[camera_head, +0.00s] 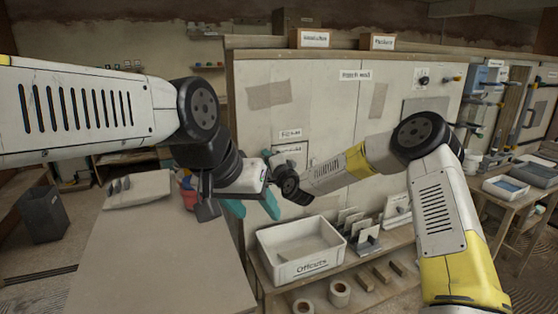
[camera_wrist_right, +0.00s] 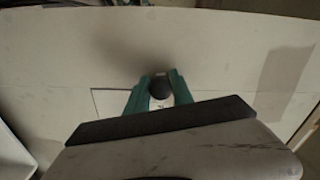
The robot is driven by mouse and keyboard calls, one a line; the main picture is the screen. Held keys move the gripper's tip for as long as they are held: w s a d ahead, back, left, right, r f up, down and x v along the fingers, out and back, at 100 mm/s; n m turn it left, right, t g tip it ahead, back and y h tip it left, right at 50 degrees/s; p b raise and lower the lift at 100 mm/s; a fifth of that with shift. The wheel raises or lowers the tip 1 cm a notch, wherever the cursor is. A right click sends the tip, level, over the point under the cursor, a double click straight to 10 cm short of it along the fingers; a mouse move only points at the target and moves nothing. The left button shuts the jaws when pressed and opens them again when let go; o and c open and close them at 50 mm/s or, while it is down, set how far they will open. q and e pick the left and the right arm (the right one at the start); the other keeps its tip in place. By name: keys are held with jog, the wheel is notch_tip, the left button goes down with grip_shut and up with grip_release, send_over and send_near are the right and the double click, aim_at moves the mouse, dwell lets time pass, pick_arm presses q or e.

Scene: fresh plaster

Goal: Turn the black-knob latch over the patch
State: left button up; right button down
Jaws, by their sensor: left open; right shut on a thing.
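The black knob (camera_wrist_right: 161,90) of the latch shows in the right wrist view, against the pale wall panel. My right gripper (camera_wrist_right: 161,80) is shut on it, with one teal finger on each side. A pale outlined rectangle (camera_wrist_right: 107,101), apparently the patch, lies behind and left of the knob, partly covered by the fingers. The latch's bar cannot be made out. In the head view my arms hide the knob, and my right gripper's fingertips are not clearly seen.
A white bin (camera_head: 268,267) labelled "Offcuts" stands on a low shelf below the panel, with upright plates (camera_head: 350,222) beside it. A beige worktop (camera_head: 150,250) extends at lower left. A tool rack and side table (camera_head: 510,185) stand at right. My two arms are close together.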

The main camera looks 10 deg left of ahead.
dwell(0.4)
jog(key=c, duration=1.1)
grip_release()
jog(key=v, duration=0.7)
jog(key=shift+s+d, duration=0.25)
jog(key=shift+s, duration=0.1)
